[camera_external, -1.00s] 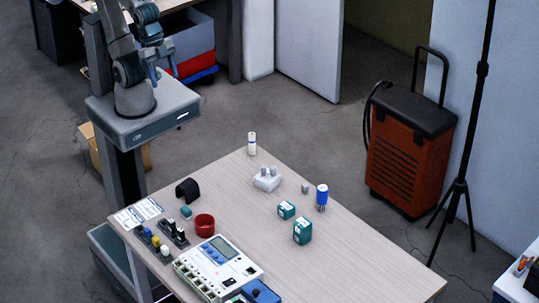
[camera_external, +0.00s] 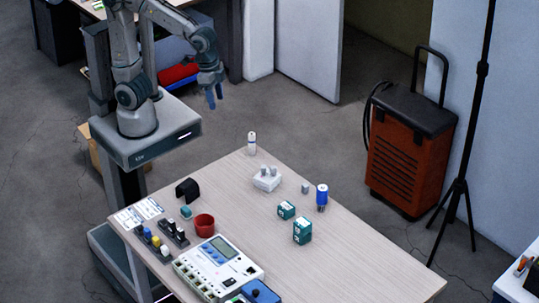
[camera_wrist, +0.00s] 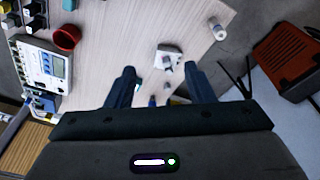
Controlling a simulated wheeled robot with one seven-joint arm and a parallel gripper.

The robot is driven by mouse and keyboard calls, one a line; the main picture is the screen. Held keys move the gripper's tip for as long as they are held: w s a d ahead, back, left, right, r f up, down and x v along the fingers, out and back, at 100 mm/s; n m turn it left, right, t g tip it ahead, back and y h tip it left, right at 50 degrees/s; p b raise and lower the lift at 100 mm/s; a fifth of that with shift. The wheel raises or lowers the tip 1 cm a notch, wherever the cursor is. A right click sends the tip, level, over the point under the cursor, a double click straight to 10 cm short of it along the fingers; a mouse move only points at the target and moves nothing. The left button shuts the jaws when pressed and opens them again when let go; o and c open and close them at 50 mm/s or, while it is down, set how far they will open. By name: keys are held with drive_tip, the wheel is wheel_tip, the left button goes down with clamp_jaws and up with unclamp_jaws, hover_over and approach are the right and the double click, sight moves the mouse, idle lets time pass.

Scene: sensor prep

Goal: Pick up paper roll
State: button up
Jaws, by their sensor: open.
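A white paper roll (camera_external: 252,143) with a bluish band stands upright at the far corner of the light wooden table (camera_external: 350,255). In the wrist view this white roll (camera_wrist: 217,29) is near the top right, at the table corner, beyond the right finger. My gripper (camera_external: 214,100) is open and empty, held in the air left of the roll and off the table's far edge, fingers pointing down. In the wrist view both fingers of my gripper (camera_wrist: 160,72) are apart with nothing held between them.
A white block with grey pegs (camera_external: 267,180) stands near the roll. Teal boxes (camera_external: 302,231), a blue-and-white cylinder (camera_external: 322,197), a red cup (camera_external: 204,225) and a white meter (camera_external: 218,266) are also on the table. The table's right front is clear.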

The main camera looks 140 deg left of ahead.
sight(253, 133)
drive_tip(key=a+f+n+b, duration=0.1)
drive_tip(key=a+f+b, duration=0.1)
drive_tip(key=a+f, duration=0.2)
drive_tip(key=a+f+n+g+b, duration=0.1)
drive_tip(key=a+f+n+b, duration=0.1)
drive_tip(key=a+f, duration=0.3)
drive_tip(key=a+f+n+b, duration=0.1)
drive_tip(key=a+f+b, duration=0.1)
drive_tip(key=a+f, duration=0.3)
drive_tip(key=shift+s+a+n+g+h, duration=0.15)
drive_tip(key=shift+s+a+n+g, duration=0.05)
drive_tip(key=shift+a, duration=0.3)
drive_tip(key=shift+s+a+n+g+h, duration=0.15)
drive_tip(key=shift+s+a+n+g, duration=0.05)
drive_tip(key=shift+a, duration=0.3)
drive_tip(key=shift+s+a+f, duration=0.1)
drive_tip(key=shift+a+f, duration=0.05)
drive_tip(key=shift+f, duration=0.2)
wheel_tip(253, 133, down, 8)
drive_tip(key=shift+r, duration=0.15)
drive_tip(key=shift+d+f+p, duration=0.2)
drive_tip(key=shift+f+p, duration=0.05)
drive_tip(key=shift+f, duration=1.15)
drive_tip(key=shift+d+f+p, duration=0.15)
drive_tip(key=shift+f+p, duration=0.05)
drive_tip(key=shift+f, duration=1.15)
clamp_jaws()
